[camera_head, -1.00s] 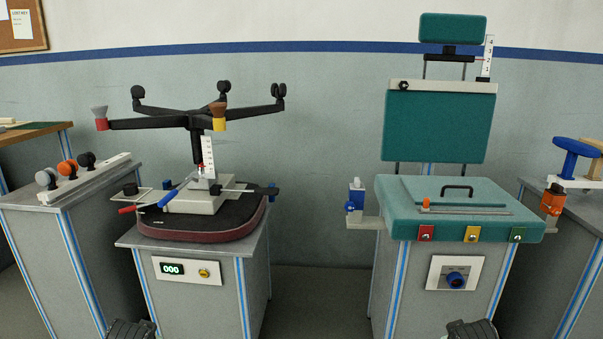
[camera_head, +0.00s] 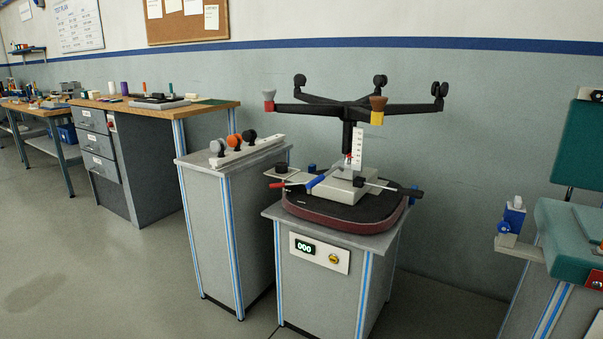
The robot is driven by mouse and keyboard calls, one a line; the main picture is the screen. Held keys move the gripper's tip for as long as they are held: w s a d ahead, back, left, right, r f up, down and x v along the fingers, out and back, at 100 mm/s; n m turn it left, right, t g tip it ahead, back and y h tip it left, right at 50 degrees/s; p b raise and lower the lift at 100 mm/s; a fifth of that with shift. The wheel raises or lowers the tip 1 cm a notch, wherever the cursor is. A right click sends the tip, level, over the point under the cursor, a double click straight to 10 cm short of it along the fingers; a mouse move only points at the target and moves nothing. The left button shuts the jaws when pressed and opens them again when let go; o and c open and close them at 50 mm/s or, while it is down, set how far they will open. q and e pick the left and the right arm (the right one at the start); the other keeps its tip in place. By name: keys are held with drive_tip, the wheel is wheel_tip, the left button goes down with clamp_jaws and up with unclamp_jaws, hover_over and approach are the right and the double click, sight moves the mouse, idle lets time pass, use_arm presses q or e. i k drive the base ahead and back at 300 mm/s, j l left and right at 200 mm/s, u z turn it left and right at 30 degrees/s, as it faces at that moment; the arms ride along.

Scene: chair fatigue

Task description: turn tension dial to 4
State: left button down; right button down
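An upturned black chair base (camera_head: 348,112) stands on a grey mechanism (camera_head: 325,185) over a dark seat pad with a dark red edge (camera_head: 340,218). A white scale strip (camera_head: 357,148) with a red mark stands by its column. A black knob (camera_head: 281,168) sits at the mechanism's left, and levers with red, blue and black grips lie around it. I cannot tell which part is the tension dial, and no dial number is readable. Neither of my grippers is in view.
The cabinet below has a panel (camera_head: 319,253) reading 000 with a yellow button. A side cabinet (camera_head: 235,215) at left carries several casters. A teal seat (camera_head: 570,235) is cut off at the right edge. The floor (camera_head: 120,270) at left is open.

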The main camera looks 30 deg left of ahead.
sight(281, 168)
drive_tip(key=i+j+z, duration=0.1)
drive_tip(key=j, duration=0.3)
drive_tip(key=i+j, duration=0.1)
drive_tip(key=j, duration=0.35)
drive_tip(key=i+j+z, duration=0.15)
drive_tip(key=j, duration=0.25)
drive_tip(key=k, duration=0.05)
